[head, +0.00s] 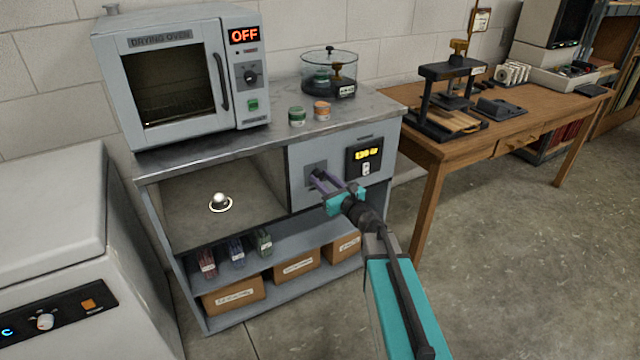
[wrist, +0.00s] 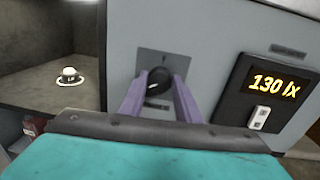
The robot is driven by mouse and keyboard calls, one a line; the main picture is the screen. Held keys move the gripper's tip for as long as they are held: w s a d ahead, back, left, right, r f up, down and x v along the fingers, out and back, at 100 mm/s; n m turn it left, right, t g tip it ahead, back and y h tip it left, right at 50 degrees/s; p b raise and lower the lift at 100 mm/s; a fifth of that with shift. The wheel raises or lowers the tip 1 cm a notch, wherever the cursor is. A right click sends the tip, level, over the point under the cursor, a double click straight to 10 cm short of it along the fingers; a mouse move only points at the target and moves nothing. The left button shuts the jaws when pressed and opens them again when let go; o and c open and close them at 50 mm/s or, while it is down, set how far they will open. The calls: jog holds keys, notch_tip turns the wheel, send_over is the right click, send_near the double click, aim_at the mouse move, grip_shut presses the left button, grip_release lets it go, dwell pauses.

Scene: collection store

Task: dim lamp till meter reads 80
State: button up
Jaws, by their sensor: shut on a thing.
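The meter (wrist: 272,88) on the cabinet front reads 130 lx in yellow digits in the wrist view; in the head view its display (head: 368,155) is too small to read surely. A black round knob (wrist: 159,82) with a pale mark sits on a grey plate left of the meter. My gripper (wrist: 160,92) is shut on the knob, with one purple finger on each side. In the head view my gripper (head: 318,178) reaches the cabinet front and hides the knob. A small white dome (head: 219,199) with a bright ring stands in the open bay to the left; I cannot tell whether it is the lamp.
A drying oven (head: 180,75) showing OFF, two small jars (head: 297,116) and a glass vessel (head: 329,75) stand on the cabinet top (head: 225,140). Boxes (head: 297,264) fill the low shelf. A wooden table (head: 450,150) stands to the right. The floor in front is clear at right.

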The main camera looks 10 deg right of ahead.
jog(key=n+b, duration=0.5)
jog(key=b, duration=0.1)
jog(key=n+b, duration=0.6)
jog(key=a+n+h+b, duration=0.1)
jog(key=n+b, duration=0.4)
jog(key=b, duration=0.1)
jog(key=shift+s+f+n, duration=0.2)
jog(key=shift+f+n, duration=0.05)
jog(key=shift+n, duration=0.05)
jog(key=shift+b, duration=0.3)
jog(key=shift+r, duration=0.1)
jog(key=o, duration=1.1)
jog(key=shift+d, duration=0.1)
jog(key=shift+c, duration=0.2)
jog(key=shift+r, duration=0.1)
jog(key=shift+d, duration=0.1)
